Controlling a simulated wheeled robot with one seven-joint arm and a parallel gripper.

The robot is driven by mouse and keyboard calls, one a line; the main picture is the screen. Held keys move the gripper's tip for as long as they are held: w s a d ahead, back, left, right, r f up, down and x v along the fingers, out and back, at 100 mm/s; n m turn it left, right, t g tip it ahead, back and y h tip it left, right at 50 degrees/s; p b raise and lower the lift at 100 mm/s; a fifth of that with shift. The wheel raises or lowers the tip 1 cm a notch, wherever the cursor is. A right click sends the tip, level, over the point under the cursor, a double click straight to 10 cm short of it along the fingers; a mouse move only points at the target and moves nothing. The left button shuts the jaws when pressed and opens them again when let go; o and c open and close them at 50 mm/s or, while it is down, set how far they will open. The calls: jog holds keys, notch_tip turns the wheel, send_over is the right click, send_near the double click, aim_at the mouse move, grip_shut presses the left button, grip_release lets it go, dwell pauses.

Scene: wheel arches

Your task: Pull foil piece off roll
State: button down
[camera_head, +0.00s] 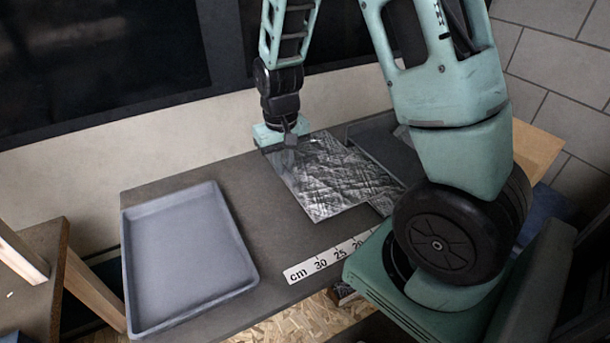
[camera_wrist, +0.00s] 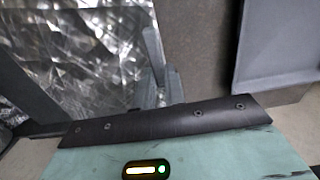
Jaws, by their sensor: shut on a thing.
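A crinkled silver foil piece (camera_head: 340,178) lies over the dark table. Its far-left edge reaches my gripper (camera_head: 290,146). In the wrist view the foil (camera_wrist: 90,55) fills the left, and my gripper's fingers (camera_wrist: 153,82) are shut on its edge. A dark grey holder (camera_head: 385,148) stands at the foil's right, partly hidden by my arm. More foil shows beside my arm's lower joint. The roll itself cannot be made out.
A shallow blue-grey tray (camera_head: 185,262) lies on the table's left part; its edge also shows in the wrist view (camera_wrist: 275,84). A white cm ruler strip (camera_head: 330,257) runs along the front edge. Bare table (camera_head: 255,205) lies between tray and foil. A pale wall stands behind.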

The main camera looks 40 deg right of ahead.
dwell(0.6)
notch_tip(320, 180, up, 7)
jog(key=p, duration=0.6)
jog(key=shift+w+a+p, duration=0.15)
jog(key=shift+a+p, duration=0.15)
jog(key=shift+a, duration=0.15)
